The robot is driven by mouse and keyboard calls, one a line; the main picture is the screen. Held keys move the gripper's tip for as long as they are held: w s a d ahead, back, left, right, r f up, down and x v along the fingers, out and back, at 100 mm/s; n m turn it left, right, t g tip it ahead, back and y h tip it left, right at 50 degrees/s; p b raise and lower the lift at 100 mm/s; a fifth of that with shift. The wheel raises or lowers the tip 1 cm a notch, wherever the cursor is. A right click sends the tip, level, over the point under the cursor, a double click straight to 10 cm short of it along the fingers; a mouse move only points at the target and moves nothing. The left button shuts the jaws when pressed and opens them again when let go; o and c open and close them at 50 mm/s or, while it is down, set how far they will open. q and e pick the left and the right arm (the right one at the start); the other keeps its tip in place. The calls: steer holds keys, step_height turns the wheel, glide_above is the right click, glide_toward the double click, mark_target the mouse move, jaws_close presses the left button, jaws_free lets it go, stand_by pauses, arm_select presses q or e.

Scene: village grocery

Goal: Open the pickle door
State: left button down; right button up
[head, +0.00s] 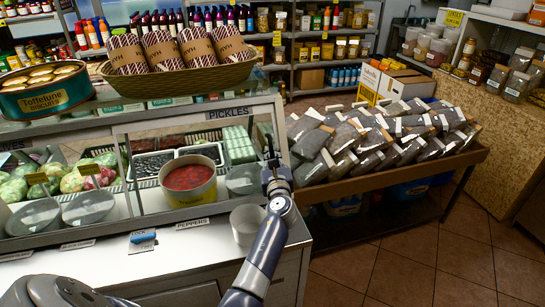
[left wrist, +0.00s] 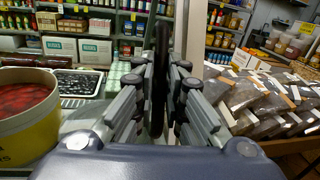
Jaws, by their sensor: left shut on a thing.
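The pickle door is the glass front pane (head: 205,135) of the case under the "PICKLES" label (head: 228,112). It looks closed, though the clear glass makes this hard to judge. A dark upright handle (head: 268,146) stands at its right end. My left gripper (head: 271,166) is at that end, with its fingers closed around the handle. In the left wrist view the handle (left wrist: 161,70) is a black vertical bar between the two fingers. My right gripper is not in view.
A yellow tub of red food (head: 188,180) and trays stand in the case. A wicker basket (head: 180,80) sits on top. A slanted stand of bagged goods (head: 475,162) is close on the right.

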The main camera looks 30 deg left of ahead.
arm_select(q)
steer(key=s+a+p, duration=0.1)
steer(key=s, duration=0.1)
steer(key=s+a+p, duration=0.1)
steer(key=s+a, duration=0.1)
steer(key=s+a+p, duration=0.2)
steer(key=shift+a+r, duration=0.1)
steer(key=shift+r, duration=0.15)
steer(key=s+a, duration=0.2)
steer(key=s+a+p, duration=0.1)
steer(key=s+a, duration=0.1)
steer(key=s+a+p, duration=0.1)
steer(key=s, duration=0.2)
steer(key=shift+a+f, duration=0.15)
steer(key=shift+a, duration=0.25)
steer(key=b, duration=0.2)
glide_toward(153, 166)
steer(key=x, duration=0.4)
steer(key=shift+w+a, duration=0.1)
steer(key=shift+a, duration=0.15)
steer(key=c, duration=1.7)
jaws_free()
steer(key=shift+o, duration=0.2)
steer(key=shift+d, duration=0.1)
